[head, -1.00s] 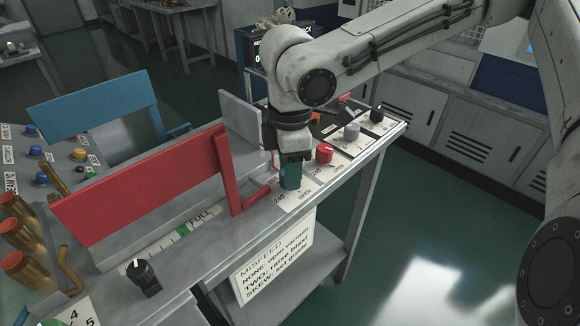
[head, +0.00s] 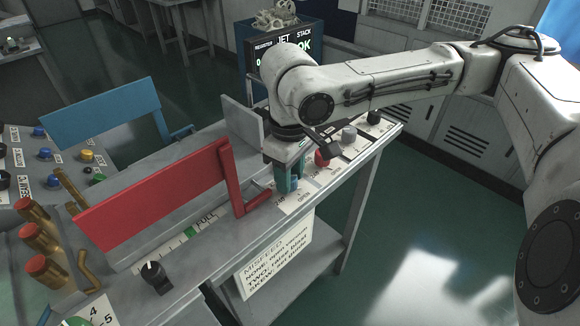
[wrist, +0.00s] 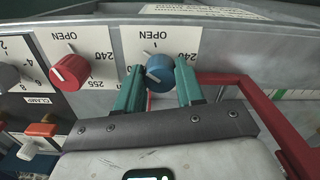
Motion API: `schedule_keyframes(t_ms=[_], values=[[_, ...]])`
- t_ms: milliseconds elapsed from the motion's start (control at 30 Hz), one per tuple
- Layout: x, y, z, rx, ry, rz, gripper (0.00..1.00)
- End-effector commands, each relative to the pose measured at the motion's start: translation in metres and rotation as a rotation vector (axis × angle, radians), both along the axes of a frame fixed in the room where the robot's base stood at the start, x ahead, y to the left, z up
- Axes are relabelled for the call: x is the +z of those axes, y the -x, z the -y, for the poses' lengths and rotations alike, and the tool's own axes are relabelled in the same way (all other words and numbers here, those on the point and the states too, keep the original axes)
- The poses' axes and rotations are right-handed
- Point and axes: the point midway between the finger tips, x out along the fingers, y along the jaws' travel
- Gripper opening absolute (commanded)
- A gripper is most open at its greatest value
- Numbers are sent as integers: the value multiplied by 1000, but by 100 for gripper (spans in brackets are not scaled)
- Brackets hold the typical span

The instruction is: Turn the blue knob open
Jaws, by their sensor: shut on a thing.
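The blue knob (wrist: 159,74) sits on a white label plate with OPEN and 240 marks, upside down in the wrist view. My gripper (wrist: 160,82) has a green finger on each side of the knob and is shut on it. The knob's white pointer line shows near its upper left in that view. In the head view my gripper (head: 289,181) points down at the panel's front edge, and the blue knob (head: 294,184) is mostly hidden between the fingers.
A red knob (head: 322,158) stands beside the blue one, with grey (head: 349,134) and black (head: 374,117) knobs farther back. A red guide frame (wrist: 228,78) runs close to my gripper's other side. A MISFEED sign (head: 275,255) hangs below the panel edge.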

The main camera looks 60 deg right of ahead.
Motion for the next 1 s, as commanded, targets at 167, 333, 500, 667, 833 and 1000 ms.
schedule_keyframes(t_ms=[167,333,500,667,833,1000], values=[[3,-1,-1,-170,-5,1,7],[3,-1,-2,-325,-5,1,7],[2,-1,-2,-460,-5,1,7],[2,-1,-2,-558,-3,1,7],[1,-1,-2,-628,-2,2,7],[1,-1,-1,-666,0,2,7]])
